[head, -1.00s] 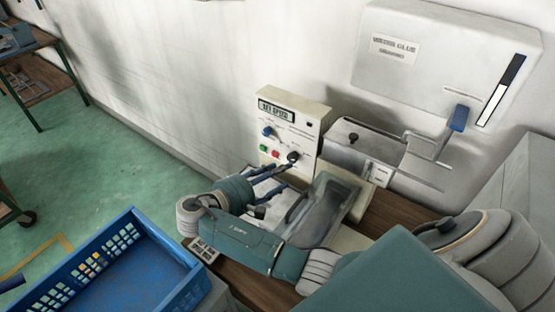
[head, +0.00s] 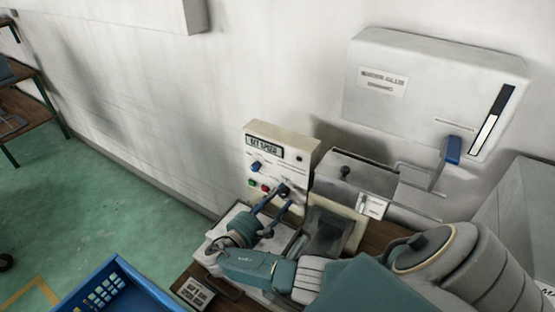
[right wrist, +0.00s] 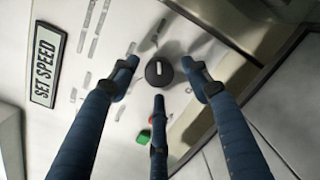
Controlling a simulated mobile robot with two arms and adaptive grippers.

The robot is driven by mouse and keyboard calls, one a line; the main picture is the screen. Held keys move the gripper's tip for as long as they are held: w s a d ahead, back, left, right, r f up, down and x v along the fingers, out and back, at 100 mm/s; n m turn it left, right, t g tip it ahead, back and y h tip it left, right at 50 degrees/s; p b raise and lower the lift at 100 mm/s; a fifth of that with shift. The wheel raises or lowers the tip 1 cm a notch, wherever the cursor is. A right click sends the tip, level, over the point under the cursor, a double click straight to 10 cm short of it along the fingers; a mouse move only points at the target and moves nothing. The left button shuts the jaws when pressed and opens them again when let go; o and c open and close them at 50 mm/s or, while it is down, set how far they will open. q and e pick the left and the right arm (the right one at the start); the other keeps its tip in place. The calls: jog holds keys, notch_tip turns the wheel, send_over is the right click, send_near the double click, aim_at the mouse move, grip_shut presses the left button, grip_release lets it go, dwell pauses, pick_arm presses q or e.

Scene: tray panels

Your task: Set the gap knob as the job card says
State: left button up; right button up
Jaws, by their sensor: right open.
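The cream control panel (head: 280,150) stands by the wall with a display reading SET SPEED (head: 264,147). A blue knob (head: 256,166) is below the display, and a black knob (head: 284,188) is lower right. My right gripper (head: 278,203) is open at the black knob. In the right wrist view, its three blue fingers spread around the black knob (right wrist: 159,72), which has a white mark on its face; contact cannot be told. I cannot read which knob is the gap knob. A small white card (head: 372,206) is right of the panel, unreadable here. My left gripper is not in view.
Green (head: 252,183) and red (head: 264,189) buttons sit left of the black knob. A grey wall box (head: 430,90) with a blue-handled lever (head: 453,150) is at upper right. A blue crate (head: 118,285) stands at lower left. Green floor is open on the left.

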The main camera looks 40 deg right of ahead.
jog(key=c, duration=1.1)
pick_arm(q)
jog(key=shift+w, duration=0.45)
pick_arm(e)
jog(key=shift+c, duration=0.2)
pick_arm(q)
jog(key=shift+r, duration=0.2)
pick_arm(e)
jog(key=shift+s+n, duration=0.1)
jog(key=shift+n, duration=0.4)
jog(key=shift+n+p, duration=0.5)
jog(key=shift+n, duration=0.5)
jog(key=n+p, duration=0.1)
jog(key=n, duration=0.2)
jog(key=shift+n, duration=0.4)
pick_arm(q)
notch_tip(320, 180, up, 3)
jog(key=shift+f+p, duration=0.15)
jog(key=shift+p, duration=0.4)
pick_arm(e)
jog(key=n, duration=0.5)
jog(key=shift+s+f+t+h, duration=0.2)
jog(key=shift+f+t+h, duration=0.05)
jog(key=shift+t+h, duration=0.15)
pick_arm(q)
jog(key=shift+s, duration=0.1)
pick_arm(e)
jog(key=shift+n, duration=0.4)
